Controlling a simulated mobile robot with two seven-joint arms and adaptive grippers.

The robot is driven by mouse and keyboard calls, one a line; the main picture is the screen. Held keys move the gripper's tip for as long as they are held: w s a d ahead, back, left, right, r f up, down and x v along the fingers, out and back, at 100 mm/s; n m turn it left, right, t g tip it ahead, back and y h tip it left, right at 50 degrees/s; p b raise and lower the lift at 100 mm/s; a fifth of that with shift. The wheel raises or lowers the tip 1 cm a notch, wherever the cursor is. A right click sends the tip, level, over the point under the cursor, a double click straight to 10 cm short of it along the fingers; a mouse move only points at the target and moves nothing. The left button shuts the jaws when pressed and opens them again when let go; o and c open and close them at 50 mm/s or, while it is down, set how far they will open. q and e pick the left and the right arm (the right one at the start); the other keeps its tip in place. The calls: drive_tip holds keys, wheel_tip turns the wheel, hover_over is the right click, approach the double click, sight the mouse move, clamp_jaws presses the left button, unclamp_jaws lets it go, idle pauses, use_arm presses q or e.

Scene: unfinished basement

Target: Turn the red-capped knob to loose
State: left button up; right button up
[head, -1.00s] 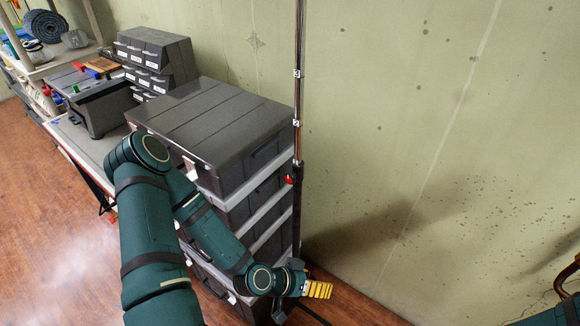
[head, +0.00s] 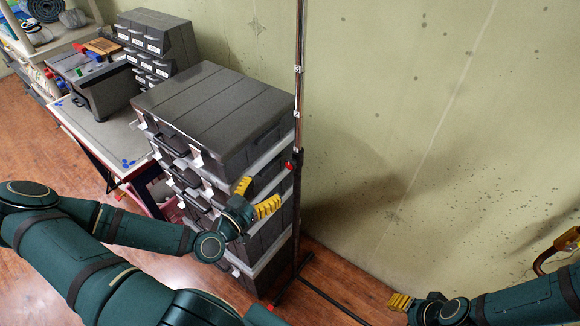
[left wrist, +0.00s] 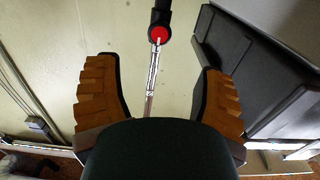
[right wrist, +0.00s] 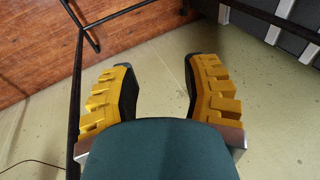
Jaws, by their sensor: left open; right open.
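The red-capped knob (head: 289,165) is on the black collar of an upright metal pole (head: 298,70), in front of the wall. In the left wrist view the red cap (left wrist: 159,34) faces me, beyond and between the open fingers. My left gripper (head: 256,196) is open and empty, left of the knob and a little lower, apart from it. My right gripper (head: 408,302) is low at the right, near the floor and wall. In the right wrist view its fingers (right wrist: 160,90) are spread with nothing between them.
A stack of grey cases (head: 215,105) stands directly left of the pole, close to my left gripper. The pole's black base legs (head: 322,290) spread on the wooden floor. A workbench (head: 100,135) with drawer boxes is at the back left. The wall right of the pole is bare.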

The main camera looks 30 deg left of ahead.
sight(289, 166)
use_arm(q)
drive_tip(key=w+b, duration=0.5)
drive_tip(key=b, duration=0.2)
drive_tip(key=w+b, duration=0.3)
drive_tip(key=b, duration=0.1)
drive_tip(key=shift+w+d+f, duration=0.25)
drive_tip(key=shift+w+d, duration=0.1)
drive_tip(key=shift+d, duration=0.05)
drive_tip(key=shift+w+r+b, duration=0.1)
drive_tip(key=shift+w+b, duration=0.25)
drive_tip(key=shift+w+d+r, duration=0.15)
drive_tip(key=shift+w, duration=1)
use_arm(e)
wheel_tip(289, 166, down, 13)
drive_tip(key=s, duration=0.1)
drive_tip(key=shift+s+a+g, duration=0.25)
drive_tip(key=shift+s+g, duration=0.05)
drive_tip(key=shift+r, duration=0.1)
use_arm(q)
clamp_jaws()
